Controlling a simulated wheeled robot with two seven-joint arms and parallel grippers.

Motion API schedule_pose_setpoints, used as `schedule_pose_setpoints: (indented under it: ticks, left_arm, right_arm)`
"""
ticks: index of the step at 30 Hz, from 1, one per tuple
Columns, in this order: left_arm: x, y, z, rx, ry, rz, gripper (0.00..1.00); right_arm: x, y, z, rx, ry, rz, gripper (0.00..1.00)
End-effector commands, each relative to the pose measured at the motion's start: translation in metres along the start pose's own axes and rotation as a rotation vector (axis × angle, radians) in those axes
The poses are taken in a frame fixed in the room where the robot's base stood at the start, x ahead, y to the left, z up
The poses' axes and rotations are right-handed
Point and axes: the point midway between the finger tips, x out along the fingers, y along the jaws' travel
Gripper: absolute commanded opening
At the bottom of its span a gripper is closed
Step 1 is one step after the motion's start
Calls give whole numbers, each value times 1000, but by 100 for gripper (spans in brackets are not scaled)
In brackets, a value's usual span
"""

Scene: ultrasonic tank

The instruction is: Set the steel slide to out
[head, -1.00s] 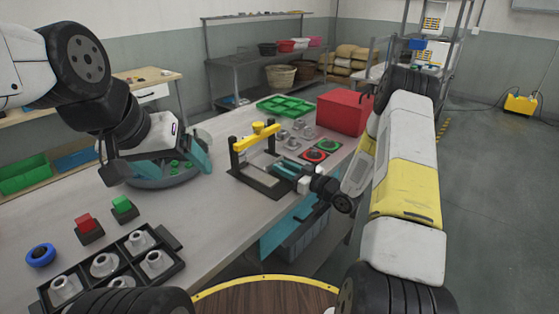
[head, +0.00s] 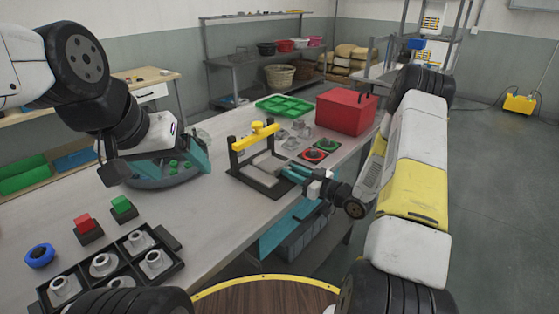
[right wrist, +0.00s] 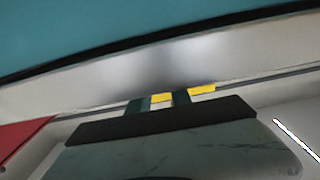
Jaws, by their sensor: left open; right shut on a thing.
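The black frame (head: 238,160) with a yellow bar (head: 256,137) across its top stands on the bench. The steel slide (head: 268,166) is a flat grey plate low in this frame, on the side towards my right gripper. My right gripper (head: 290,171), with teal fingers, is shut at the slide's right edge; its fingers hide the grip point. In the right wrist view the fingers (right wrist: 160,101) show small against a grey metal surface, with yellow between them.
A black rack of grey fittings (head: 110,262), red and green buttons and a blue ring (head: 40,255) are at front left. The bench middle is clear.

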Motion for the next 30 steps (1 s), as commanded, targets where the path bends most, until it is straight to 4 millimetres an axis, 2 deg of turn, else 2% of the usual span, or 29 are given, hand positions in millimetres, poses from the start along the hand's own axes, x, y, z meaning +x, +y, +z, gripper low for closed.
schedule_pose_setpoints:
  ticks: [1, 3, 6, 9, 20, 21, 23, 24, 30]
  left_arm:
    - [0, 0, 0, 0, 0, 0, 80]
    - [0, 0, 0, 0, 0, 0, 80]
    - [0, 0, 0, 0, 0, 0, 80]
    - [0, 0, 0, 0, 0, 0, 80]
    - [0, 0, 0, 0, 0, 0, 80]
    - [0, 0, 0, 0, 0, 0, 80]
    - [0, 0, 0, 0, 0, 0, 80]
    - [0, 0, 0, 0, 0, 0, 80]
    - [0, 0, 0, 0, 0, 0, 80]
  right_arm:
    - [-17, 3, 0, 1, -2, 9, 0]
    - [-35, 3, 0, 1, -3, 10, 0]
    - [-57, 2, 0, 1, -1, 8, 0]
    - [-70, 2, 0, 0, -1, 6, 0]
    - [-77, 1, 1, 1, -2, 5, 0]
    - [-77, 1, 1, 1, -2, 5, 31]
    - [-77, 1, 1, 1, -2, 5, 43]
    - [-76, 1, 1, 1, -2, 5, 46]
    - [-75, 0, 0, 1, -1, 3, 46]
